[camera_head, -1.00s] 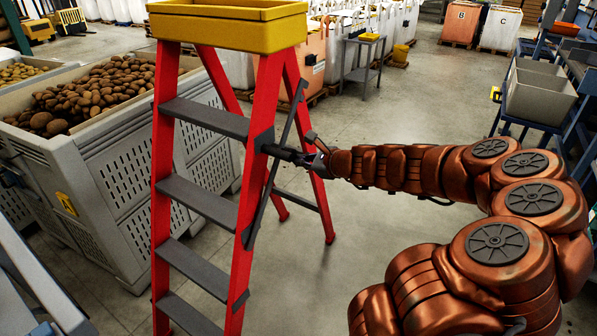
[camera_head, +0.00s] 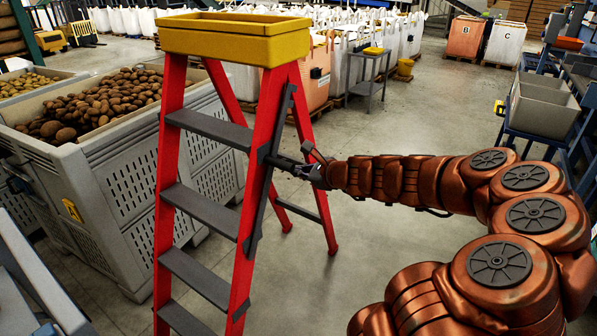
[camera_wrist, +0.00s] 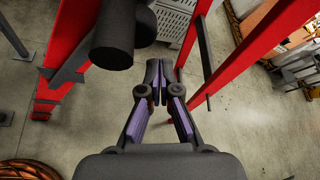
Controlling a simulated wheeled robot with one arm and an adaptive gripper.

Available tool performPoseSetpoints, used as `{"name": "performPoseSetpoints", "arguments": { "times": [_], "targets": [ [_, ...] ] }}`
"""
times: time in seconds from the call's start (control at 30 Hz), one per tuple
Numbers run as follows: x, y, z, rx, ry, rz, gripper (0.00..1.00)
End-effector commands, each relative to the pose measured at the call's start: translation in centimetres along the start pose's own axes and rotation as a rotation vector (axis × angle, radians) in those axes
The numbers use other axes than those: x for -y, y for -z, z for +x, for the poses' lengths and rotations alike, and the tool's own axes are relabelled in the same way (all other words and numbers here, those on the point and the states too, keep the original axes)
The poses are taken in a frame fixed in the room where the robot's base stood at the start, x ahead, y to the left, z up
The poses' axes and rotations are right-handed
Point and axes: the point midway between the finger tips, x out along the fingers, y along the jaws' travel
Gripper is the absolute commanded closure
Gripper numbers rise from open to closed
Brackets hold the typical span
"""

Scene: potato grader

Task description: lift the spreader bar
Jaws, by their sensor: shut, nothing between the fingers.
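The red stepladder (camera_head: 168,165) stands upright with dark steps and a yellow top tray (camera_head: 235,32). A dark bar, apparently the spreader bar (camera_head: 282,118), runs steeply along the ladder's right front rail. My gripper (camera_head: 278,160) is beside that bar, at about mid-height; in the head view I cannot tell whether it touches it. In the wrist view my gripper (camera_wrist: 157,72) has its purple-sided fingers together at the tips, with nothing between them. A dark round part (camera_wrist: 118,40) is close to the camera at upper left; I cannot tell what it belongs to.
A grey crate of potatoes (camera_head: 125,165) stands close to the ladder's left. A small grey table (camera_head: 368,75) and white sacks are behind. Grey bins (camera_head: 540,105) are at right. The floor right of the ladder is clear.

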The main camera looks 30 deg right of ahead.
Motion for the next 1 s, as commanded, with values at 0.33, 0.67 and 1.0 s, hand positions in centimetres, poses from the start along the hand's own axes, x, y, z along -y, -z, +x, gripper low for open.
{"name": "performPoseSetpoints", "arguments": {
  "times": [0.33,0.67,1.0],
  "targets": [
    [0.5,3.2,0.1,0.0,-0.001,-0.002,1.0],
    [0.1,3.2,-3.4,0.002,-0.003,-0.003,1.0],
    [-0.1,3.2,-7.2,0.0,0.001,-0.003,1.0]
  ]
}}
